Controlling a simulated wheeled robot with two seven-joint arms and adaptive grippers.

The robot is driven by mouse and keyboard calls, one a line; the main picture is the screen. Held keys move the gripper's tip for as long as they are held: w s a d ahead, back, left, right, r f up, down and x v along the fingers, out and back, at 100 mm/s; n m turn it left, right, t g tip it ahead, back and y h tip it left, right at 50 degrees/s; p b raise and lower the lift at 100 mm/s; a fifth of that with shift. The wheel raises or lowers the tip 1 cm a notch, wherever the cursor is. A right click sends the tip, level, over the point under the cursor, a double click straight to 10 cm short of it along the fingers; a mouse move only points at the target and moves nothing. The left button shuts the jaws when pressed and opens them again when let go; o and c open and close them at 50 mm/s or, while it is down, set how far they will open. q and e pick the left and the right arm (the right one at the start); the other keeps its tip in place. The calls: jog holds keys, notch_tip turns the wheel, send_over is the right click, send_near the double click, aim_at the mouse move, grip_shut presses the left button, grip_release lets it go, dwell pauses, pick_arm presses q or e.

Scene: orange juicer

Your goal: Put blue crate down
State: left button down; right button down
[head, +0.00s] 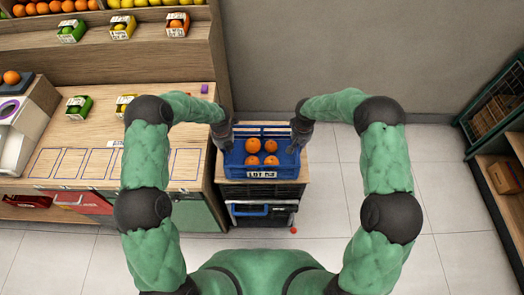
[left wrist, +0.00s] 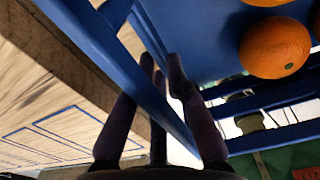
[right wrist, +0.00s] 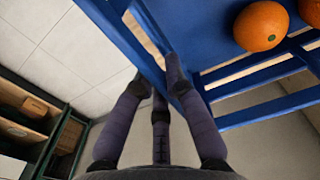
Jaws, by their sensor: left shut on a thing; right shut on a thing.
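The blue crate (head: 235,158) with several oranges (head: 253,145) in it is in the middle of the head view, with a "LOT 53" label on its near side. It is at the top of a small wood-topped stand (head: 304,172); I cannot tell whether it touches the top. My left gripper (head: 224,140) is shut on the crate's left side wall, which also shows in the left wrist view (left wrist: 125,65). My right gripper (head: 299,136) is shut on the right side wall, seen in the right wrist view (right wrist: 120,40). The crate looks about level.
A wooden counter (head: 140,150) with marked outlines stands close on the left, with small fruit boxes (head: 78,107) on it. Below the stand's top is a dark crate with a blue handle (head: 250,210). Shelves (head: 495,120) stand at the far right. Floor to the right is clear.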

pick_arm(q)
jog(key=shift+w+f+b, duration=0.1)
jog(key=shift+f+b, duration=0.2)
jog(key=shift+f, duration=0.1)
pick_arm(e)
jog(key=shift+f, duration=0.4)
pick_arm(q)
jog(key=c, duration=1.3)
grip_release()
pick_arm(e)
jog(key=c, duration=1.3)
grip_release()
jog(key=shift+r, duration=0.1)
pick_arm(q)
jog(key=shift+o, duration=0.2)
notch_tip(320, 180, up, 12)
pick_arm(e)
notch_tip(320, 180, up, 12)
